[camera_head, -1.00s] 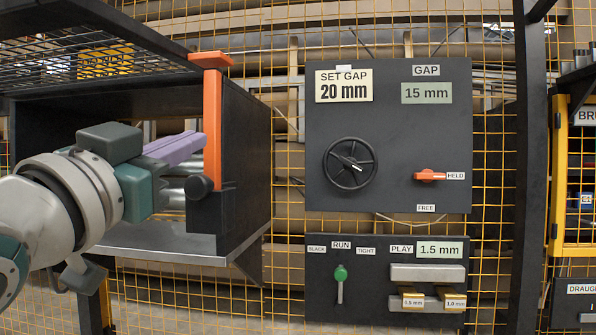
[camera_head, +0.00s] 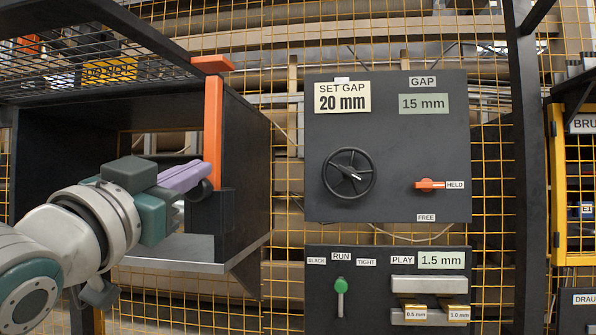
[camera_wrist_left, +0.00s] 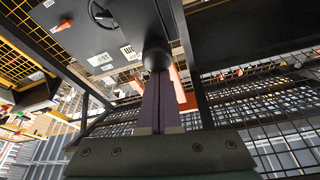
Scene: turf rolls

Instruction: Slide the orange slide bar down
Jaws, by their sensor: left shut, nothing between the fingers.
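The orange slide bar (camera_head: 213,125) stands upright on the front edge of the dark housing, with a flat orange cap on top. A round black knob (camera_head: 205,190) is at its lower part, partly covered by my fingers. My left gripper (camera_head: 204,172) is shut with nothing between its purple fingers, and its tips are at the bar's lower part, by the knob. In the left wrist view, the fingertips (camera_wrist_left: 158,76) point at the black knob (camera_wrist_left: 155,55), with part of the orange bar (camera_wrist_left: 178,85) beside them. I cannot tell whether they touch. My right gripper is not in view.
The dark open housing (camera_head: 248,150) has a metal shelf lip (camera_head: 180,250) under the gripper. To the right is a black gap panel (camera_head: 395,140) with a handwheel and orange lever. A second panel (camera_head: 320,300) with a green lever is below it. Yellow mesh stands behind.

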